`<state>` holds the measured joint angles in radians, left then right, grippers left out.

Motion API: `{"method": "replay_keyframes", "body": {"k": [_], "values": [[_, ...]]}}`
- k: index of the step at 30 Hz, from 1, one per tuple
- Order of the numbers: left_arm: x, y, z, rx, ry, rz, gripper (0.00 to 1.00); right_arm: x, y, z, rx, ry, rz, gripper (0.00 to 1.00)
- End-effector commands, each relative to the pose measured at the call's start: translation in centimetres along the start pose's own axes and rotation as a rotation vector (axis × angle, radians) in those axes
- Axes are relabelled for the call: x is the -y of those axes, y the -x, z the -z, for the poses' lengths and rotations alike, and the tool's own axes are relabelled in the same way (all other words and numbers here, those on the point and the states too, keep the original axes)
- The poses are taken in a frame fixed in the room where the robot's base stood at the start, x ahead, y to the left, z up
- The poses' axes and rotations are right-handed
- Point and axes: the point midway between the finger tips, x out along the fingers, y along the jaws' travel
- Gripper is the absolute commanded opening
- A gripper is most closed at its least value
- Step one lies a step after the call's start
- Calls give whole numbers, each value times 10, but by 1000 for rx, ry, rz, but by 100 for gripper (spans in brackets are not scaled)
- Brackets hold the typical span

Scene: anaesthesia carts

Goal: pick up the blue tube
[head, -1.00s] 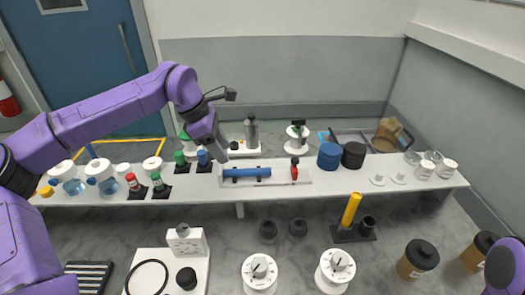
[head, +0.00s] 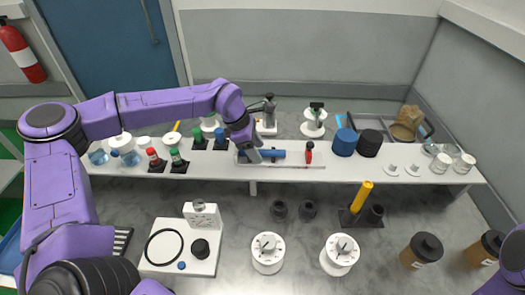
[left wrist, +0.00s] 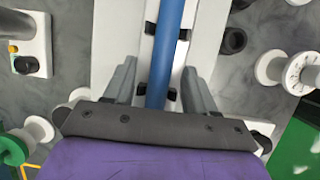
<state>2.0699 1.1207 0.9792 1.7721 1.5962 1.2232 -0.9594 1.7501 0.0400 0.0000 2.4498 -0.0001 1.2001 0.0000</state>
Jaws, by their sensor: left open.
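The blue tube (head: 273,153) lies level in black clips on a long white tray on the bench. In the left wrist view the blue tube (left wrist: 168,45) runs up the middle of the picture, between two dark clips. My left gripper (head: 250,154) is at the tube's left end in the head view. In the left wrist view my left gripper (left wrist: 163,78) is open, with one grey finger on each side of the tube and a gap to both. Its near end is hidden by the gripper body. My right gripper is not in view.
A red-topped piece (head: 309,151) stands just right of the tube on the tray (head: 318,163). Blue and black round containers (head: 345,142) stand to the right. A white spool (head: 313,122) is behind.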

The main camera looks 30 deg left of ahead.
Motion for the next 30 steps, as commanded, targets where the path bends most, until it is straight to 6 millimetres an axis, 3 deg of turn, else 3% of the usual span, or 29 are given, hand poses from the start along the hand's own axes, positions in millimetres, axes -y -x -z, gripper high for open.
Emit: {"method": "replay_keyframes", "body": {"k": [2, 6, 7, 17, 30], "values": [[0, 0, 0, 0, 0, 0, 53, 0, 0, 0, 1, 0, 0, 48], [0, 0, 0, 0, 0, 0, 7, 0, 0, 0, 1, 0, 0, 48], [0, 0, 0, 0, 0, 1, 0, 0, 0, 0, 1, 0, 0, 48], [0, 4, -1, 0, 0, 0, 0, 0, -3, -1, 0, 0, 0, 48], [-5, 85, -35, 1, -1, -2, 0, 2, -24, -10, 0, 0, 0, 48]]}}
